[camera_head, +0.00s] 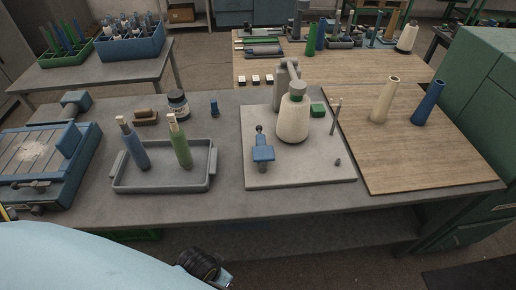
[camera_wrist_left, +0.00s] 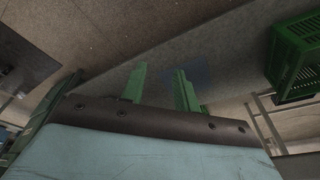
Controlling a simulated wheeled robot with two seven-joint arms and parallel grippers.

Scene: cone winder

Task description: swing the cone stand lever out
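The cone winder stands on a pale grey base plate (camera_head: 300,172) on the workbench. A cream yarn cone (camera_head: 293,120) stands upright on it, with a grey upright arm (camera_head: 281,88) behind. A blue clamp-like part (camera_head: 263,153) is at the plate's left side, and a thin upright rod (camera_head: 335,118) at its right. I cannot tell for certain which part is the stand lever. My left gripper (camera_wrist_left: 160,84) shows in the left wrist view, its two green fingers apart with nothing between them. Its fingers do not show in the head view. My right gripper is in neither view.
A grey tray (camera_head: 162,186) with blue and green bottles sits left of the plate. A wooden board (camera_head: 420,165) with cream and blue cones lies to the right. A blue machine (camera_head: 40,160) is at far left. A green crate (camera_wrist_left: 295,62) shows in the left wrist view.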

